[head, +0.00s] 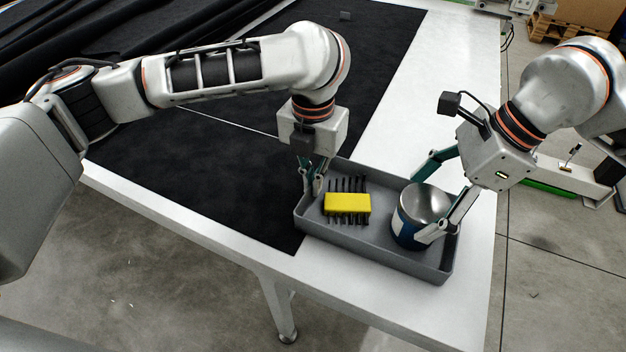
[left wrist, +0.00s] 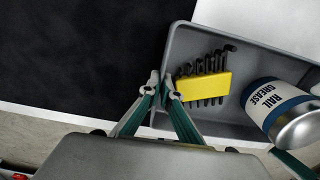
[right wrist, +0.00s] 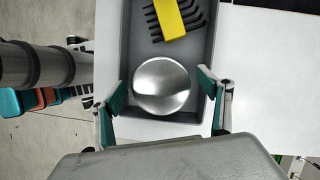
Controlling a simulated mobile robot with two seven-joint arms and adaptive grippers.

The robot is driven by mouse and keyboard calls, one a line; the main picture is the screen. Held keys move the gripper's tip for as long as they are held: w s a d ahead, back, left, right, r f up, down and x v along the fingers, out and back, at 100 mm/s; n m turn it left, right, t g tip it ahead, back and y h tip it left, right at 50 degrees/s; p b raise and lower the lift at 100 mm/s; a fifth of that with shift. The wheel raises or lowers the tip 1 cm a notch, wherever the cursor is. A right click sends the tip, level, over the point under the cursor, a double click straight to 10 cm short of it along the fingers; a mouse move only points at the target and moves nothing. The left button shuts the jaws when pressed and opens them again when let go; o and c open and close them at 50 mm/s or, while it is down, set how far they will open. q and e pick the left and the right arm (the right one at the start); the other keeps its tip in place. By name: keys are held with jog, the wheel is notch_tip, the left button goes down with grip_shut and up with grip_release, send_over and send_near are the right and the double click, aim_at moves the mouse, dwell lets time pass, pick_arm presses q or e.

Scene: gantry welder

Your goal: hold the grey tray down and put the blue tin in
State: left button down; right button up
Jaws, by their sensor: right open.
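The grey tray (head: 375,255) lies on the white table, near its front edge. The blue tin (head: 407,226), with a silver top and a white label, stands upright inside the tray's right part. It shows in the left wrist view (left wrist: 272,106) with "RAIL GREASE" on it, and from above in the right wrist view (right wrist: 162,86). My left gripper (head: 313,186) is closed on the tray's left wall, one finger each side of the rim in the left wrist view (left wrist: 161,84). My right gripper (right wrist: 162,84) is open, its fingers on either side of the tin with gaps.
A yellow holder (head: 347,204) with several black hex keys lies in the tray's left part, beside the tin. Black cloth (head: 220,170) covers the table left of the tray. Bare white table (head: 440,80) is free behind the tray.

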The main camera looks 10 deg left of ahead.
jog(key=shift+r, duration=3.65)
pick_arm(q)
jog(key=c, duration=2.2)
grip_release()
notch_tip(320, 180, up, 12)
jog(key=shift+r, duration=0.1)
jog(key=shift+s, duration=0.1)
pick_arm(e)
jog(key=shift+s+f, duration=0.1)
